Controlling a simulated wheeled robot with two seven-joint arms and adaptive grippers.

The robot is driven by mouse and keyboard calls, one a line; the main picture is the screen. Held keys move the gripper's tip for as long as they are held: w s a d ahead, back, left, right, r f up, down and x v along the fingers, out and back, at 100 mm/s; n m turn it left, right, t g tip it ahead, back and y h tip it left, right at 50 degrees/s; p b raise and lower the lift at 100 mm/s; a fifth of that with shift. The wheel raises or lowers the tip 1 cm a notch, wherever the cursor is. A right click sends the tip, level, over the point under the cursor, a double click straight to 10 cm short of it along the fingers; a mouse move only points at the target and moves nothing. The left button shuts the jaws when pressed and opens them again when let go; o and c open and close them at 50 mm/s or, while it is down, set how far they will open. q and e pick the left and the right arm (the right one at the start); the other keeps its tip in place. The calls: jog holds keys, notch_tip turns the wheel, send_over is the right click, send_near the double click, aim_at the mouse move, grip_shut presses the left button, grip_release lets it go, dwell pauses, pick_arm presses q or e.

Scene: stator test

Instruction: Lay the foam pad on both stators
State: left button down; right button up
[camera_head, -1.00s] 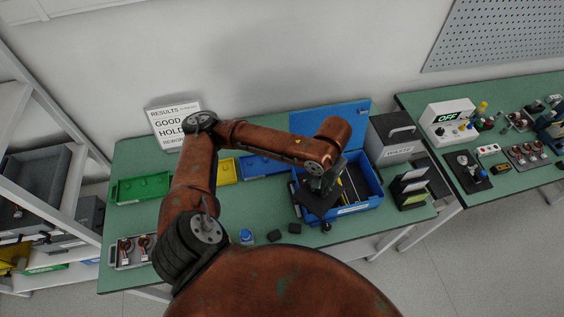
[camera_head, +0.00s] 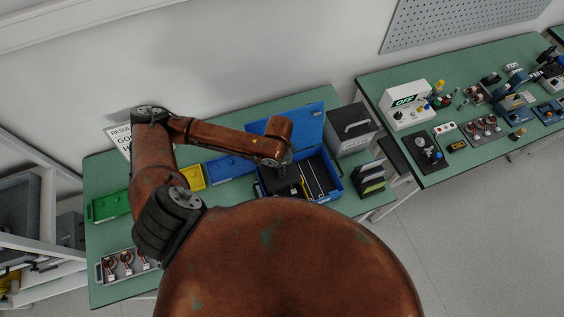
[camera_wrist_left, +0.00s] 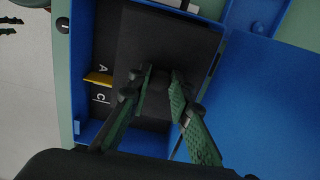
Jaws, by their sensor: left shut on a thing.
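A flat black foam pad (camera_head: 279,188) is at the left part of the open blue box. In the left wrist view the dark pad (camera_wrist_left: 170,45) fills the middle of the picture, over the box interior. My left gripper (camera_wrist_left: 162,72) is shut on the pad, its green fingers against it. In the head view the gripper (camera_head: 284,165) is mostly hidden by my wrist. Whether the pad touches the box is unclear. Stators with copper-red parts (camera_head: 127,259) stand in a grey tray (camera_head: 108,275) at the left table's front, partly hidden by my arm. My right gripper is out of view.
The blue box (camera_head: 338,186) has its lid (camera_head: 307,122) raised at the back. Green (camera_head: 110,207), yellow (camera_head: 193,177) and blue bins line the back of the green table. A grey waste bin (camera_head: 350,128) stands right. Similar red parts (camera_head: 484,126) sit on the right table.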

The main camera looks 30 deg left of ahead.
pick_arm(q)
jog(key=shift+s+f+b, duration=0.1)
jog(key=shift+f+b, duration=0.6)
jog(key=shift+b, duration=0.2)
notch_tip(320, 180, down, 2)
jog(key=b, duration=0.2)
jog(key=shift+b, duration=0.4)
jog(key=shift+f, duration=1.7)
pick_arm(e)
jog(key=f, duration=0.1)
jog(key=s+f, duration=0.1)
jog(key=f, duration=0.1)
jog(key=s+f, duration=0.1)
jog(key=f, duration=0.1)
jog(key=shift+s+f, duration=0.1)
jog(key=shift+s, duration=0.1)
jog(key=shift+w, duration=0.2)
pick_arm(q)
jog(key=shift+f, duration=0.2)
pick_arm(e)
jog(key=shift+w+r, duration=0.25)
